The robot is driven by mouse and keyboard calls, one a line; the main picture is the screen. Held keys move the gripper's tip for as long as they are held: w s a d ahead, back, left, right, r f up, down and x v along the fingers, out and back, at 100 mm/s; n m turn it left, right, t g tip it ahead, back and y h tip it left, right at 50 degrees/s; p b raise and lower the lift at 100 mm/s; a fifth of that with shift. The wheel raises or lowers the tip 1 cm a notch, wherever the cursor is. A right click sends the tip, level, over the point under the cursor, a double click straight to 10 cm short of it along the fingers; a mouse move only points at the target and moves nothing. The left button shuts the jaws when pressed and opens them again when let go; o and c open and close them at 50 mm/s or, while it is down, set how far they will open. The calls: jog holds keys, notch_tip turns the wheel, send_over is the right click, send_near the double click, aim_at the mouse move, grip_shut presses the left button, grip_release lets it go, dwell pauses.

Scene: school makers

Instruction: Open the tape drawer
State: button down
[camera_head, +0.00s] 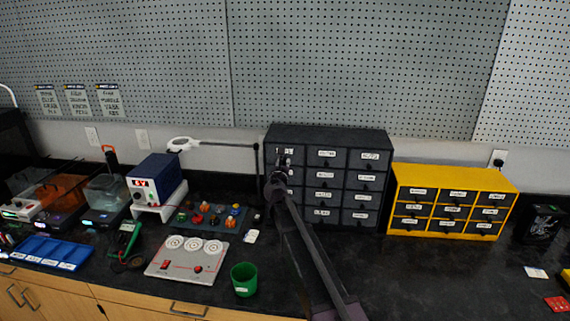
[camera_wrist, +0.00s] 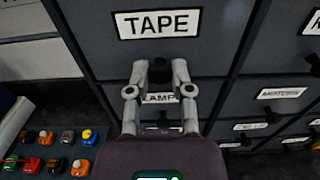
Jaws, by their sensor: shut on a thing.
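The tape drawer (camera_wrist: 100,50) fills the upper middle of the wrist view, with a white label reading TAPE. It belongs to the dark drawer cabinet (camera_head: 325,138) against the back wall in the head view. My gripper (camera_wrist: 160,72) is at the drawer's front, just below the label, with its fingers closed around the drawer's dark knob (camera_wrist: 159,70). In the head view my gripper (camera_head: 281,165) is at the cabinet's left column, and my arm hides part of that column. A drawer labelled LAMP lies below, partly hidden by the fingers. I cannot tell whether the tape drawer stands out from its neighbours.
A yellow drawer cabinet (camera_head: 402,176) stands to the right. A magnifier lamp (camera_head: 180,144) reaches out left of the dark cabinet. A green cup (camera_head: 244,279) and a grey panel with white dials (camera_head: 186,259) are near the front. The black counter right of my arm is mostly clear.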

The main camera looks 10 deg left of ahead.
jog(key=s, duration=1.3)
jog(key=shift+a, duration=0.2)
jog(key=c, duration=0.5)
grip_release()
jog(key=shift+s, duration=0.1)
jog(key=s, duration=1.2)
jog(key=shift+a, duration=0.2)
